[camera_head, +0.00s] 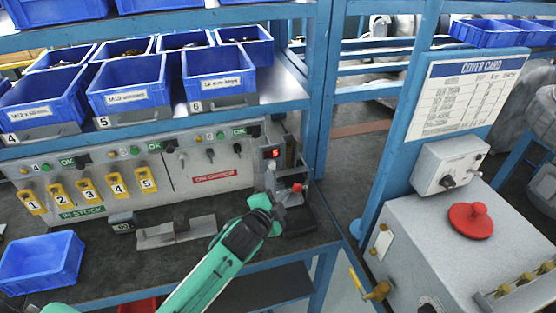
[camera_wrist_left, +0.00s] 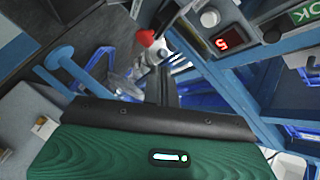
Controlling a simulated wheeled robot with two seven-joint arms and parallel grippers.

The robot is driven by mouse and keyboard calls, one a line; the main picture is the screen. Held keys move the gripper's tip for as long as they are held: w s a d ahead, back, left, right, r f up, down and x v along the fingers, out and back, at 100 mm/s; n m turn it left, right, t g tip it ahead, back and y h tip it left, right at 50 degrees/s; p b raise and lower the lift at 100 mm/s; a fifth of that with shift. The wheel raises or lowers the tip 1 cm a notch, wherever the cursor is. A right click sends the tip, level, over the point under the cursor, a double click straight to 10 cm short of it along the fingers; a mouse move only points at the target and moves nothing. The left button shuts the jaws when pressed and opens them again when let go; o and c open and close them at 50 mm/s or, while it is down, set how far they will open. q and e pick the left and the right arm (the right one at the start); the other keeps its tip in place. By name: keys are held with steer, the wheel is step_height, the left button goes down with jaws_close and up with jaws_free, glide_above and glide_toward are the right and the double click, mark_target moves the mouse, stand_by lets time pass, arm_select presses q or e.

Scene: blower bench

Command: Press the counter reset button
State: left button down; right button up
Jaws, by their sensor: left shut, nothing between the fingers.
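The counter (camera_head: 271,153) is a small unit with a lit red "5" at the right end of the grey panel. In the left wrist view, its display (camera_wrist_left: 229,41) is at upper right, with a round white button (camera_wrist_left: 209,18) beside it. In the head view the button is too small to make out. My left gripper (camera_head: 270,186) is just below the counter and is shut and empty. In the left wrist view its dark fingers (camera_wrist_left: 162,78) point up the picture, with the white button ahead and to their right, apart from them. My right gripper is not in view.
A red-topped fixture (camera_head: 297,187) stands close to the right of my left gripper; its red knob (camera_wrist_left: 146,38) shows near the fingertips. Yellow numbered tags (camera_head: 89,190) hang along the panel. Blue bins (camera_head: 128,86) sit on the shelf above. A blue post (camera_head: 318,95) stands at right.

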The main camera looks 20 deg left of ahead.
mark_target(272, 165)
arm_select(q)
steer(key=shift+w, duration=0.1)
stand_by(0.3)
steer(key=shift+w+a+b, duration=0.3)
steer(key=shift+w+a, duration=0.5)
steer(key=shift+w, duration=0.4)
steer(key=shift+w+a+b, duration=0.25)
steer(key=shift+w+a, duration=0.6)
steer(key=shift+w, duration=0.35)
steer(key=shift+w+a+b, duration=0.3)
steer(key=shift+w+a, duration=0.5)
steer(key=shift+w, duration=0.4)
steer(key=shift+w+a, duration=0.25)
steer(key=shift+w, duration=0.1)
